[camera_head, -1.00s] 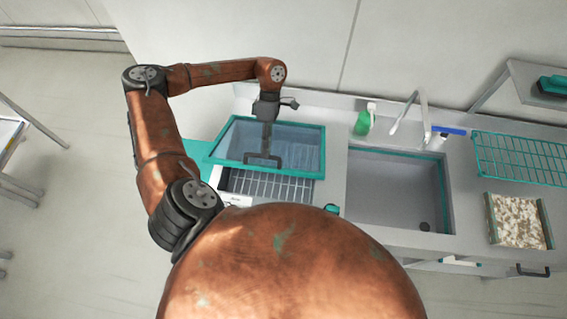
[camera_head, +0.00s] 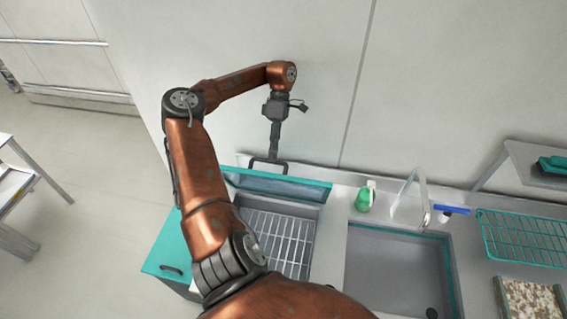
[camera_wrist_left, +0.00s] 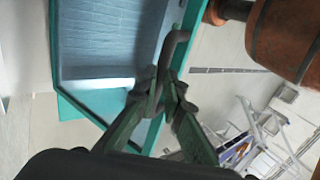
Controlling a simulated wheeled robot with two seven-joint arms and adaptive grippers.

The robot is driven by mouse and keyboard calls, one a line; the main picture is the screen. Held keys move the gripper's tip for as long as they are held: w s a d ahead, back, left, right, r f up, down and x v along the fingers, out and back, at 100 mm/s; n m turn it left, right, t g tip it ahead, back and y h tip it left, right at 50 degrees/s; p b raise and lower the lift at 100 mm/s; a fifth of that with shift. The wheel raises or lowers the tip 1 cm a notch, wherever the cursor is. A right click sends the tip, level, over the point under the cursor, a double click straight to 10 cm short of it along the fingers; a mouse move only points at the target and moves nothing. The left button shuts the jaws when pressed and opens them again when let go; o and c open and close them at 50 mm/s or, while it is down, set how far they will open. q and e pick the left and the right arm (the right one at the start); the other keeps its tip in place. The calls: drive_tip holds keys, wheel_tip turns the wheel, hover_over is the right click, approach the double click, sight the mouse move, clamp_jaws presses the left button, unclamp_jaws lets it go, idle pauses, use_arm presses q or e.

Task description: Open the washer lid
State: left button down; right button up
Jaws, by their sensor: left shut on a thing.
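The washer lid (camera_head: 292,188), a teal-framed panel with a bluish window, stands steeply raised at the back of the washer. The open washer basin (camera_head: 280,238) with its wire rack shows below it. My left gripper (camera_head: 273,155) is shut on the dark lid handle (camera_head: 284,169) at the lid's top edge. In the left wrist view the gripper fingers (camera_wrist_left: 158,98) close around the handle (camera_wrist_left: 176,42), with the lid's window (camera_wrist_left: 98,42) beside it. My right gripper is not in view.
A sink (camera_head: 397,265) with a faucet (camera_head: 424,198) lies right of the washer. A green bottle (camera_head: 363,201) stands between them at the back. A teal rack (camera_head: 520,238) and a tray of pebble-like bits (camera_head: 530,300) are farther right. The wall is close behind the lid.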

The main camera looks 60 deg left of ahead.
use_arm(q)
drive_tip(key=shift+w+a+f, duration=0.2)
drive_tip(key=shift+f, duration=0.2)
drive_tip(key=shift+w+a+f, duration=0.15)
drive_tip(key=shift+f, duration=0.25)
drive_tip(key=c, duration=2.4)
unclamp_jaws()
drive_tip(key=shift+o, duration=0.8)
drive_tip(key=shift+w+a+f, duration=0.2)
drive_tip(key=shift+w+a, duration=0.05)
drive_tip(key=shift+o, duration=1)
drive_tip(key=shift+w+a+f, duration=0.15)
drive_tip(key=shift+w+a, duration=0.05)
drive_tip(key=shift+a, duration=0.1)
drive_tip(key=shift+o, duration=1.1)
drive_tip(key=shift+a+f, duration=0.15)
drive_tip(key=shift+a, duration=0.1)
drive_tip(key=shift+d+r, duration=0.2)
drive_tip(key=shift+c, duration=0.6)
drive_tip(key=shift+s+d+r, duration=0.15)
drive_tip(key=shift+d, duration=0.1)
drive_tip(key=shift+a, duration=0.1)
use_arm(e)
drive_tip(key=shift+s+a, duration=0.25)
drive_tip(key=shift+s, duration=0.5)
